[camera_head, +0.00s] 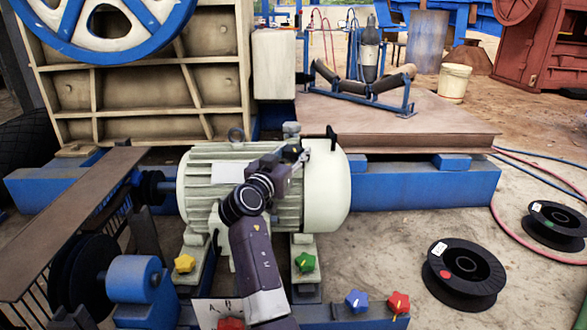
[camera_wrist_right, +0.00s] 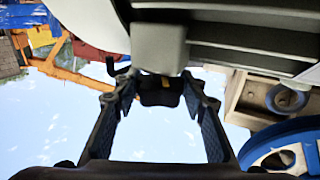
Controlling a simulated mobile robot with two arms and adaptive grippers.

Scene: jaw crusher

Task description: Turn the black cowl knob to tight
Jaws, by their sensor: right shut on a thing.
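A black knob (camera_wrist_right: 158,96) with a small yellow mark shows between my fingertips in the right wrist view. My right gripper (camera_wrist_right: 160,95) is shut on it, one finger on each side. In the head view my right gripper (camera_head: 299,153) reaches over the top of the pale green motor (camera_head: 325,190), near the cream cowl at its right end, and hides the knob. I cannot read the knob's tight mark or its turn. My left gripper is not in view.
A black upright handle (camera_head: 332,137) stands just right of the gripper. Yellow (camera_head: 184,263), green (camera_head: 305,262), blue (camera_head: 356,301) and red (camera_head: 398,303) star knobs sit low around the motor's base. Black reels (camera_head: 436,283) lie on the ground at right.

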